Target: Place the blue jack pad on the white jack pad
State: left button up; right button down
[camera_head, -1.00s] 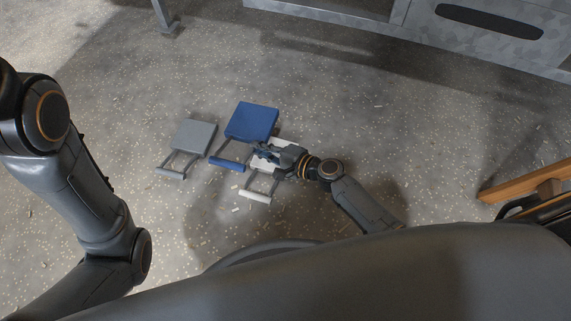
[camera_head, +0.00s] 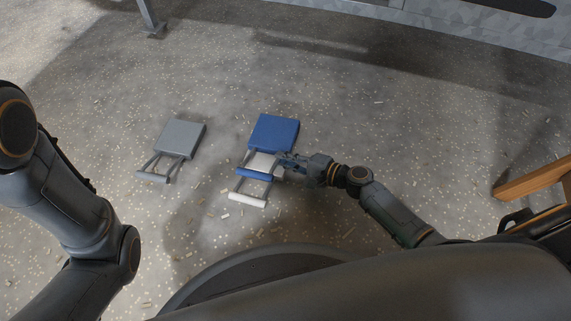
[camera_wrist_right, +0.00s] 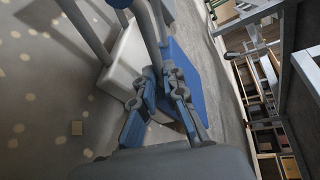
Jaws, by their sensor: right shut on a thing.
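The blue jack pad (camera_head: 273,132) is a flat square with a grey-rod handle and blue grip (camera_head: 256,174). It overlaps the white jack pad (camera_head: 262,162) in the head view, hiding much of it; its slab lies toward the white pad's far side. The white pad's handle grip (camera_head: 248,200) shows in front. My right gripper (camera_head: 288,160) is shut on the blue jack pad, seemingly at a handle rod. The wrist view shows the gripper (camera_wrist_right: 164,82) between the white pad (camera_wrist_right: 122,62) and blue slab (camera_wrist_right: 187,85). Whether the pads touch is unclear. My left gripper is out of view.
A grey jack pad (camera_head: 181,137) lies to the left on the speckled floor, with a gap to the blue pad. A metal trailer frame (camera_head: 430,32) runs along the back. A wooden beam (camera_head: 533,180) is at the right. Floor in front is mostly clear.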

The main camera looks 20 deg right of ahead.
jog(key=c, duration=1.7)
grip_release()
jog(key=shift+f, duration=0.15)
jog(key=p+v, duration=0.4)
jog(key=v, duration=0.6)
jog(key=shift+s+d+r+p, duration=0.2)
jog(key=shift+p, duration=0.2)
jog(key=shift+s+d+r, duration=0.1)
jog(key=shift+s+d, duration=0.35)
